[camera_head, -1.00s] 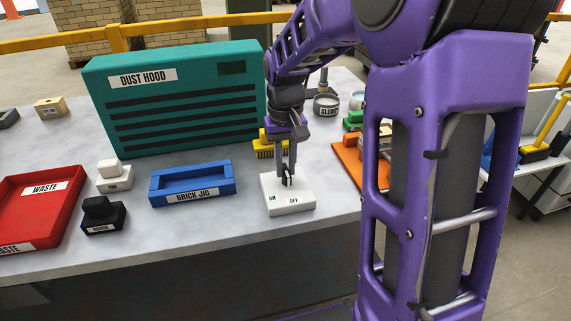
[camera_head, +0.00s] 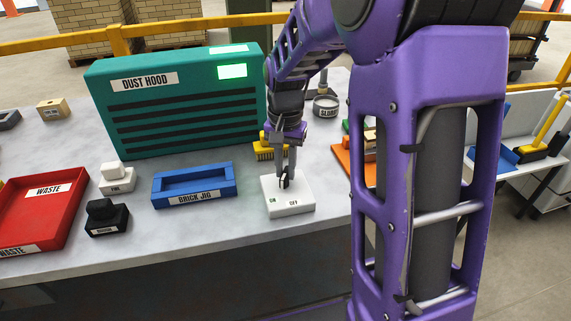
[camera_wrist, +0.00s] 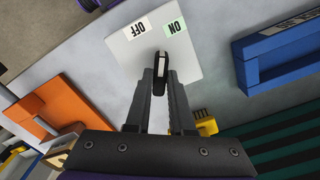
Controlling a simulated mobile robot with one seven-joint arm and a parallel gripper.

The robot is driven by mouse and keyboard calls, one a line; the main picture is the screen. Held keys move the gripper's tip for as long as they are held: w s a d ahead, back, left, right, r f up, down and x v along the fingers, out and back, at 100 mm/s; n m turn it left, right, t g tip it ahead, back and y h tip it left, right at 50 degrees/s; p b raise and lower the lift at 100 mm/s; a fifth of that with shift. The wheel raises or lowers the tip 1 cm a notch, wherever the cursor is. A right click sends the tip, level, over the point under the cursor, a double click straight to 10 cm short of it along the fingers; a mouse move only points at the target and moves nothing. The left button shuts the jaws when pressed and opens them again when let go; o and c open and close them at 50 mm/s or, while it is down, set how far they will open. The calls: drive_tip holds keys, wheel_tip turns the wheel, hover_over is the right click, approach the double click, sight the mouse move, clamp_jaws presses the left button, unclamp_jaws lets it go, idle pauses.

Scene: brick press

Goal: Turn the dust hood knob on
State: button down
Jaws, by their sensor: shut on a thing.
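The dust hood (camera_head: 177,100) is a teal box with dark slots at the back of the bench. Its small panel and a strip on its top edge glow bright green. The white switch box (camera_head: 288,207) stands in front of it, marked ON and OFF. Its black knob (camera_wrist: 160,73) has a white line and points toward the ON side, seen in the wrist view. My gripper (camera_head: 286,178) reaches down from above and is shut on the knob. It also shows in the wrist view (camera_wrist: 161,84), with a finger on each side of the knob.
A blue brick jig (camera_head: 193,186) lies left of the switch box. A red waste tray (camera_head: 62,215) and small black and white blocks are farther left. A yellow brush (camera_head: 265,150) lies behind the box, and an orange board (camera_wrist: 50,110) is beside it.

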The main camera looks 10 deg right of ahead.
sight(286, 172)
drive_tip(key=m+p, duration=0.1)
drive_tip(key=m, duration=0.4)
drive_tip(key=shift+m+p, duration=0.3)
drive_tip(key=shift+p, duration=0.05)
idle(0.3)
drive_tip(key=c, duration=0.8)
unclamp_jaws()
wheel_tip(286, 172, up, 18)
drive_tip(key=p, duration=0.3)
drive_tip(key=shift+f, duration=0.25)
